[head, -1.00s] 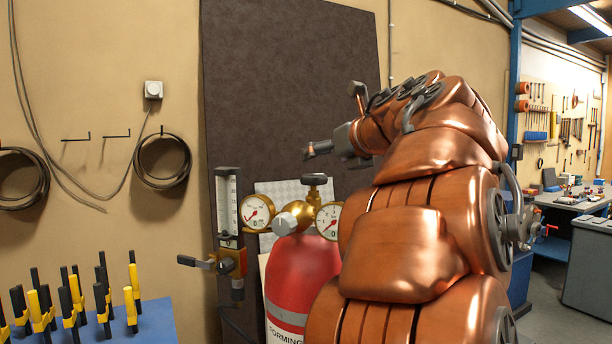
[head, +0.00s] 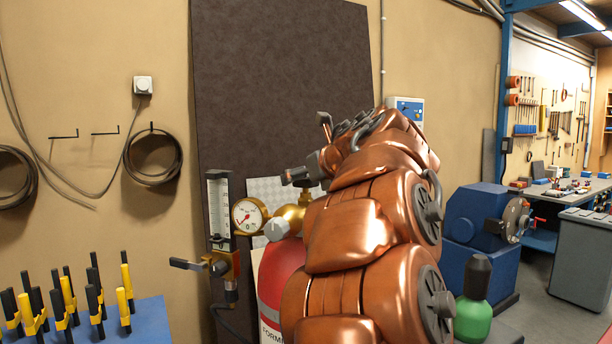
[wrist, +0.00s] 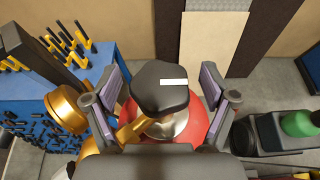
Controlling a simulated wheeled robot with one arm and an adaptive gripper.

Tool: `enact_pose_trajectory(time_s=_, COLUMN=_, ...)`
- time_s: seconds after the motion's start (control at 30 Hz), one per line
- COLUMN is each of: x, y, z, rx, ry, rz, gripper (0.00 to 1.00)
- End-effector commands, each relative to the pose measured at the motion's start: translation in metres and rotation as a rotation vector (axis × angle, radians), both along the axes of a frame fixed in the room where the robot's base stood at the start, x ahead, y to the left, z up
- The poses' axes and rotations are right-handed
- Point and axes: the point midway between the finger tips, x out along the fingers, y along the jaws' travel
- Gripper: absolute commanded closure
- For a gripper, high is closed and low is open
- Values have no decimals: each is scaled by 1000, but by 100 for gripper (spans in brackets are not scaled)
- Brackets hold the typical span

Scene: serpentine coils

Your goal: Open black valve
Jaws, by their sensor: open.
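The black valve is a dark lobed knob (wrist: 160,88) with a white label, on top of the red gas cylinder (head: 275,282). The cylinder also shows around the knob in the wrist view (wrist: 202,125). My gripper (wrist: 161,78) is open, with one finger pad on each side of the knob. A gap shows between each pad and the knob, and I see no contact. A brass regulator body (head: 292,213) sits just below.
A pressure gauge (head: 250,216) sticks out left of the cylinder. A flowmeter with a black lever (head: 187,264) stands beside it. A dark panel (head: 285,80) is behind. A blue rack of clamps (head: 150,318) is left; a green bottle (head: 474,317) is right.

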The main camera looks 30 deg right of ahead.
Motion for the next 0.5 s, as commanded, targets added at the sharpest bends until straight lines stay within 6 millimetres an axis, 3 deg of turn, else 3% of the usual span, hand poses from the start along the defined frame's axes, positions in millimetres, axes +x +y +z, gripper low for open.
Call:
enact_pose_trajectory(time_s=0.17, x=0, y=0, z=0, rx=0, ry=0, rz=0, gripper=16)
enact_pose_trajectory(time_s=0.5, x=-1, y=0, z=0, rx=1, ry=0, rz=-1, gripper=51)
